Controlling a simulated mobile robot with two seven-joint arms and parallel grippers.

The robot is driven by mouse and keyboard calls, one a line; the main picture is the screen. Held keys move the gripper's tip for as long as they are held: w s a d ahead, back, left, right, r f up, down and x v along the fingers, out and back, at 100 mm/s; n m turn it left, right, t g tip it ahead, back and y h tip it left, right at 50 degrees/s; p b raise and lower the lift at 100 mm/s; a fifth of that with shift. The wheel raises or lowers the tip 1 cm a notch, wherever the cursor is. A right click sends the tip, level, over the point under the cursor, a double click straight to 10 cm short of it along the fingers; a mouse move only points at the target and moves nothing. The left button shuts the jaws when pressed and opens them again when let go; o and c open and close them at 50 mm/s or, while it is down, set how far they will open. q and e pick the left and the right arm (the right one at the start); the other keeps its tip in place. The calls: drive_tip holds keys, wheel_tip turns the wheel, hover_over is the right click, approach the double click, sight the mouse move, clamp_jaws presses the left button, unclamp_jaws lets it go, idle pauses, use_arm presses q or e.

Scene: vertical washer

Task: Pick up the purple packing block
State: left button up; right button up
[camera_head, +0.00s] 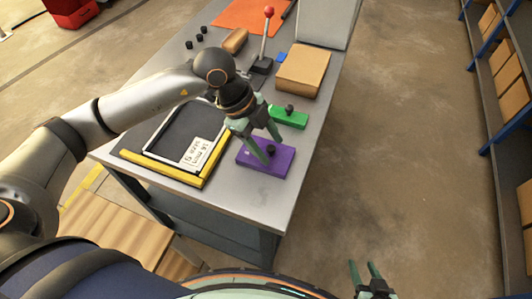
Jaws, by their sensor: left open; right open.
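The purple packing block (280,163) lies flat on the grey table near its right front edge, with a dark knob (271,149) on top. My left gripper (268,151) comes in from the left and points down over the block. Its fingers are apart, one on each side of the knob as seen here; I cannot tell whether they touch it. My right gripper (370,268) is open and empty, low in the picture at the bottom right, away from the table.
A green block (289,118) with a dark knob lies just behind. A black tray (160,133) with yellow edging (205,168) and a printed card is to the left. A cardboard box (303,71) and a red-topped lever (266,40) stand further back. Shelves (490,100) line the right; floor between is clear.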

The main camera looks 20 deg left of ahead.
use_arm(q)
drive_tip(key=shift+c, duration=0.3)
clamp_jaws()
idle(0.5)
